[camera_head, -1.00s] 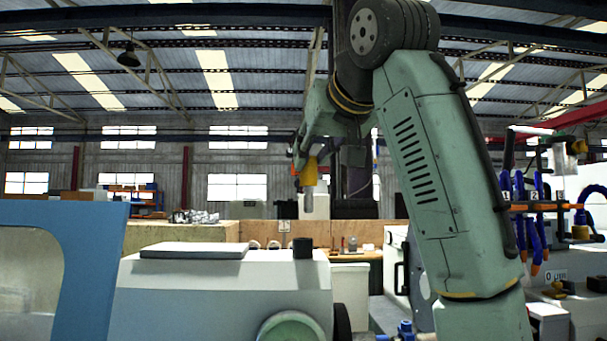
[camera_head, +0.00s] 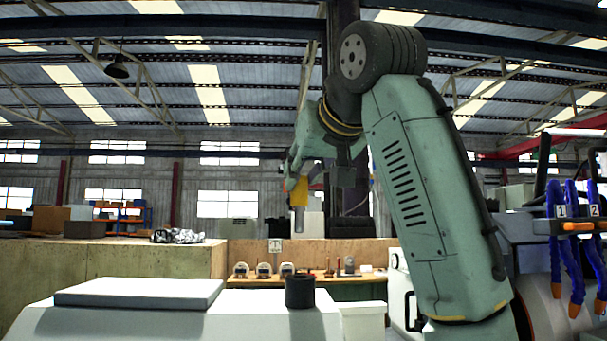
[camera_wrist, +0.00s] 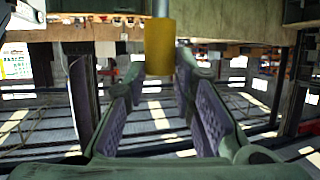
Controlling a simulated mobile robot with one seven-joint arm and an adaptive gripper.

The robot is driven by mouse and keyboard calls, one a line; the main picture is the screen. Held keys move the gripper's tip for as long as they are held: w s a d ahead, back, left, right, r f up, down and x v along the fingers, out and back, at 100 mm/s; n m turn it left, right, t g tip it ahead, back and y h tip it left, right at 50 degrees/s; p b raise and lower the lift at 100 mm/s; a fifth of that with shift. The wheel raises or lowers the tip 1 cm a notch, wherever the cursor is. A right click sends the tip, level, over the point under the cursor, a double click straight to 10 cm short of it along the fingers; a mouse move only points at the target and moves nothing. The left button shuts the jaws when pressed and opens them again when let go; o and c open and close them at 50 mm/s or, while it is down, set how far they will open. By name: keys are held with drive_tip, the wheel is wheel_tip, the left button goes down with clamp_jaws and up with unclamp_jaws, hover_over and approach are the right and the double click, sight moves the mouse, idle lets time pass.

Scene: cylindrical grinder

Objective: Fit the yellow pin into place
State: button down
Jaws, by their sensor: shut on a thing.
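The yellow pin (camera_head: 299,192) has a yellow upper part and a grey metal shank pointing down. My gripper (camera_head: 294,180) is shut on its yellow part and holds it upright in the air. In the wrist view the yellow part (camera_wrist: 160,46) sits between the tips of my two fingers (camera_wrist: 160,66), with the grey shank leaving the top edge. No seat for the pin can be made out for sure. A black round cylinder (camera_head: 300,291) stands on the white machine housing (camera_head: 235,325) in front, apart from the pin.
A flat grey slab (camera_head: 140,293) lies on the housing. A wooden bench (camera_head: 350,279) with small gauges is behind. Blue hoses (camera_head: 560,245) numbered 1 and 2 and an orange bar stand at right. The air around the pin looks clear.

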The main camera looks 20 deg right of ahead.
drive_tip(key=shift+s, duration=0.2)
drive_tip(key=shift+s, duration=0.1)
drive_tip(key=shift+f+b, duration=2.35)
drive_tip(key=shift+f, duration=0.5)
drive_tip(key=shift+f+b, duration=1.7)
drive_tip(key=shift+f, duration=0.9)
drive_tip(key=c, duration=1.3)
unclamp_jaws()
approach(300, 213)
drive_tip(key=s+f, duration=0.1)
drive_tip(key=s, duration=0.1)
drive_tip(key=s+f, duration=0.2)
drive_tip(key=shift+s+f, duration=0.15)
drive_tip(key=shift+f, duration=0.1)
